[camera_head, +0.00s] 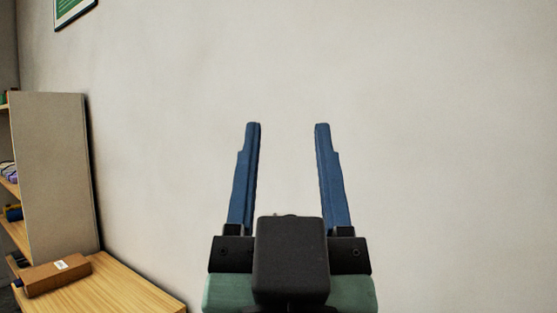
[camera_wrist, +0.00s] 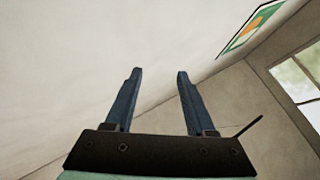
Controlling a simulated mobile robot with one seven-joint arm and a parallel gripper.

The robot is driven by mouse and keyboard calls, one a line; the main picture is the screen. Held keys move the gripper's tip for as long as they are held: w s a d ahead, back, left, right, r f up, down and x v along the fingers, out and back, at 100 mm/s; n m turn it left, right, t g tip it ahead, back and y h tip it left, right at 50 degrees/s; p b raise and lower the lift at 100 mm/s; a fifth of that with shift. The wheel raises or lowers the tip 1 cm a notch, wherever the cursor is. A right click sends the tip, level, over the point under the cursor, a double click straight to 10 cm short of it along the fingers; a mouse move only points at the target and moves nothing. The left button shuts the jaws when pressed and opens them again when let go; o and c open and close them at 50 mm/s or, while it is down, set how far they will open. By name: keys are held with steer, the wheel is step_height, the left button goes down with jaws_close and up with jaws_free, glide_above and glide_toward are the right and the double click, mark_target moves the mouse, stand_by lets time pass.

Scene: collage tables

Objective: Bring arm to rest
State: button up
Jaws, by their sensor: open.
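My gripper (camera_head: 288,126) is in the middle of the head view, raised in front of a plain pale wall. Its two blue fingers point up and stand wide apart with nothing between them. In the wrist view my gripper (camera_wrist: 160,72) also shows open and empty, with the wall behind the fingers. Neither finger appears to touch anything.
A wooden table (camera_head: 125,290) is at the lower left, with a brown box (camera_head: 55,275) on it. A shelf unit (camera_head: 58,170) stands at the left edge. A framed picture (camera_wrist: 252,25) hangs on the wall (camera_head: 430,130); a window (camera_wrist: 297,80) is at the right.

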steer(key=shift+s+a+r+t+b, duration=0.15)
steer(key=shift+s+r+t+b, duration=0.2)
steer(key=shift+s, duration=0.2)
steer(key=shift+s+a+r+t+b, duration=0.1)
steer(key=shift+s+t+b, duration=0.15)
steer(key=shift+s+b, duration=0.25)
steer(key=shift+s+a+r+t+b, duration=0.15)
steer(key=shift+s+r+t+b, duration=0.15)
steer(key=shift+s, duration=0.3)
steer(key=shift+w+r, duration=0.1)
steer(key=shift+c, duration=0.2)
